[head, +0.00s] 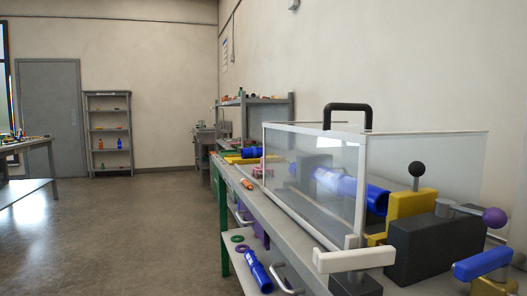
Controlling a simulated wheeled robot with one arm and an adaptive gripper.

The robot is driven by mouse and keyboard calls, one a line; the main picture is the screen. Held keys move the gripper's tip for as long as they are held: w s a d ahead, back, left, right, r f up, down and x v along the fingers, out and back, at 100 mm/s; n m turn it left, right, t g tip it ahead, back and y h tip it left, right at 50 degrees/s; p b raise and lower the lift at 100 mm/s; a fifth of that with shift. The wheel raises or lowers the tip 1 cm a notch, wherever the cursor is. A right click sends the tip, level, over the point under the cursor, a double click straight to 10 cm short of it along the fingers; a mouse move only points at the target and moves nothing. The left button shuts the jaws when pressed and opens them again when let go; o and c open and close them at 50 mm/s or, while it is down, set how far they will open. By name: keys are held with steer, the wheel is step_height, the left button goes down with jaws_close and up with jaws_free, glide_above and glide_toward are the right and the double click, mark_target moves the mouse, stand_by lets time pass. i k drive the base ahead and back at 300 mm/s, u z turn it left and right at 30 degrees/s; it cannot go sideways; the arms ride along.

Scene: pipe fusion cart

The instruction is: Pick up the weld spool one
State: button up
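Several blue pipe pieces are in view, and I cannot tell which is weld spool one. One blue pipe (376,199) lies lengthwise at the clear-walled guard, partly seen through its panel, with its near end beside a yellow clamp block (408,207). Another blue pipe (257,271) lies on the lower shelf of the cart. A smaller blue piece (250,153) sits farther back on the bench top, near a yellow part. My gripper is not in view.
The clear guard (357,205) has a black handle (347,107) on top. A white lever (353,260), a purple-knobbed lever (494,217) and a blue lever (482,264) stand out at the near end. Open floor (140,225) lies to the left, with a table (30,147) beyond.

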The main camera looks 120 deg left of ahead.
mark_target(252, 153)
steer(key=k, duration=0.4)
steer(key=z, duration=1)
steer(key=i, duration=0.9)
steer(key=u, duration=5)
steer(key=i, duration=0.5)
